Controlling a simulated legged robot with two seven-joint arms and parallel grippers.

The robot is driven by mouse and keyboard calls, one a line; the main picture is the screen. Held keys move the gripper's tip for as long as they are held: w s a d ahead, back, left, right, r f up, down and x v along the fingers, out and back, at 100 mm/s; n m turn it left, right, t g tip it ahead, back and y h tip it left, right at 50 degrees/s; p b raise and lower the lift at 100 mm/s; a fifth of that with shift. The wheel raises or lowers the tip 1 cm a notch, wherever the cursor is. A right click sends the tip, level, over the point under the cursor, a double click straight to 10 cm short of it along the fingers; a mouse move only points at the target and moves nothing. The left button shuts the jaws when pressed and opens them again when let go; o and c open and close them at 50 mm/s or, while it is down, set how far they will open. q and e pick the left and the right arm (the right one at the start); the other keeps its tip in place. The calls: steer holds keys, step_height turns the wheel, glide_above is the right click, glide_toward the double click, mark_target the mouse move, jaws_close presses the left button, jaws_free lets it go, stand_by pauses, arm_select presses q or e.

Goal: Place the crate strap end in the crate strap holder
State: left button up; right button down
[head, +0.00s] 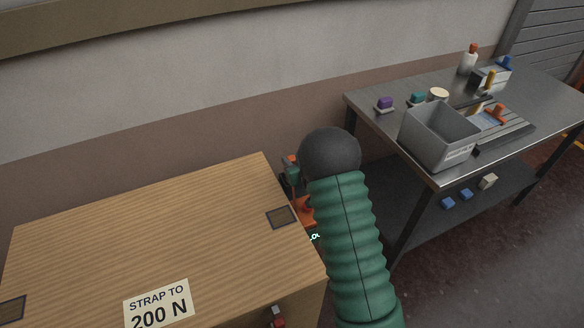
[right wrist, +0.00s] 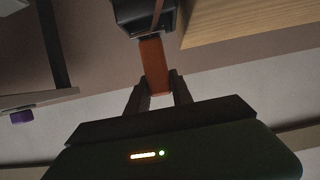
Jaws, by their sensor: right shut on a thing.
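A wooden crate (head: 150,225) labelled "STRAP TO 200 N" fills the lower left of the head view. My right arm reaches past its right edge, and its dark round joint hides most of the gripper. In the right wrist view my right gripper (right wrist: 158,80) is shut on an orange-red piece (right wrist: 154,60). This piece runs to a dark device (right wrist: 143,16) beside the crate; I cannot tell whether it is the strap end. Orange parts (head: 304,211) show beside the crate's right edge in the head view. I cannot identify the strap holder. My left gripper is not in view.
A steel bench (head: 395,135) stands at the right, with a grey bin (head: 437,138), a purple item (head: 385,103) and several bottles and tools. Blue blocks (head: 448,203) lie on its lower shelf. A red item (head: 277,317) is at the crate's front side. A wall runs behind.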

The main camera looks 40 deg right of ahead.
steer(key=f, duration=0.1)
steer(key=a+f, duration=0.1)
steer(key=shift+f, duration=0.35)
steer(key=shift+d+f, duration=0.1)
steer(key=shift+d, duration=0.1)
steer(key=c, duration=1.2)
jaws_free()
steer(key=shift+d, duration=0.15)
steer(key=shift+o, duration=0.4)
